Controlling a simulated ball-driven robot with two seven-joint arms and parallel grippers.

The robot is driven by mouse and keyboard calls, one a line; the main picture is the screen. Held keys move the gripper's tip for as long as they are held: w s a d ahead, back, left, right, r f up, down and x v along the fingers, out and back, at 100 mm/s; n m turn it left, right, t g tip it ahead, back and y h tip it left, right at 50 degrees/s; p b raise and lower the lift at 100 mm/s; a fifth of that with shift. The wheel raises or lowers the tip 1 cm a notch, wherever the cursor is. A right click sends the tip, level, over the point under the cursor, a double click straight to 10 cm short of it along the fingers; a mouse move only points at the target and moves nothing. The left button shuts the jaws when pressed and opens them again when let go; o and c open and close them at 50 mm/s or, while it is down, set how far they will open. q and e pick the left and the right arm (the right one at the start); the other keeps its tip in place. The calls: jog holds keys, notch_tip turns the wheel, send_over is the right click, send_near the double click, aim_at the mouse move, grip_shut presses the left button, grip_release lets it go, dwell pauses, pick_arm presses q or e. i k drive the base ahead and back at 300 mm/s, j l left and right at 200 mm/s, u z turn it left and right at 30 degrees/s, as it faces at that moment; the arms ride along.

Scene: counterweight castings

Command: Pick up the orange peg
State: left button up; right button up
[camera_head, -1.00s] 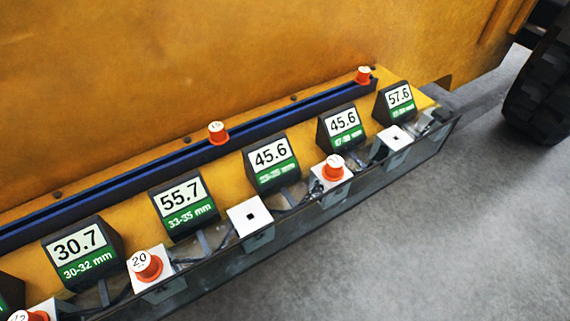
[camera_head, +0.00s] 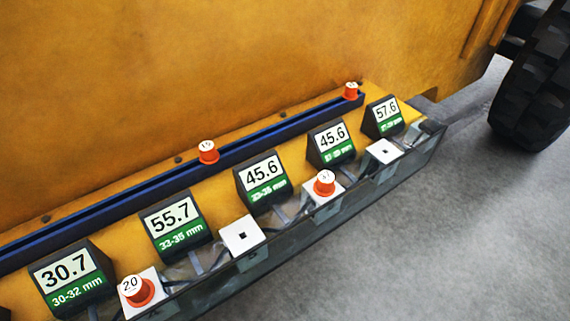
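Several orange pegs with white numbered tops are in the head view, and I cannot tell which one the task means. One orange peg (camera_head: 208,152) stands on the blue rail at the middle. Another orange peg (camera_head: 351,91) stands on the rail near its right end. An orange peg marked 20 (camera_head: 139,291) sits on a white square plate at the lower left. Another orange peg (camera_head: 324,184) sits on a white plate right of the middle. Neither of my grippers shows.
Black display blocks, such as one reading 55.7 (camera_head: 175,226), line the yellow ledge. Two white plates, (camera_head: 228,236) and (camera_head: 391,157), hold no peg. The blue rail (camera_head: 100,223) runs behind the blocks. A large tyre (camera_head: 532,90) stands at the right. Grey floor (camera_head: 430,260) is clear.

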aim_at(350, 94)
jog(key=l+u, duration=0.15)
jog(key=u, duration=1.05)
jog(key=l+u, duration=0.3)
jog(key=k+l+u, duration=0.1)
jog(key=l+u, duration=0.2)
jog(key=l, duration=0.15)
jog(key=k+l+u, duration=0.1)
jog(key=l+u, duration=0.15)
jog(key=l, duration=0.15)
jog(key=k+l+u, duration=0.15)
jog(key=l+u, duration=0.15)
jog(key=k+l+u, duration=0.15)
jog(key=l+u, duration=0.15)
jog(key=l, duration=0.05)
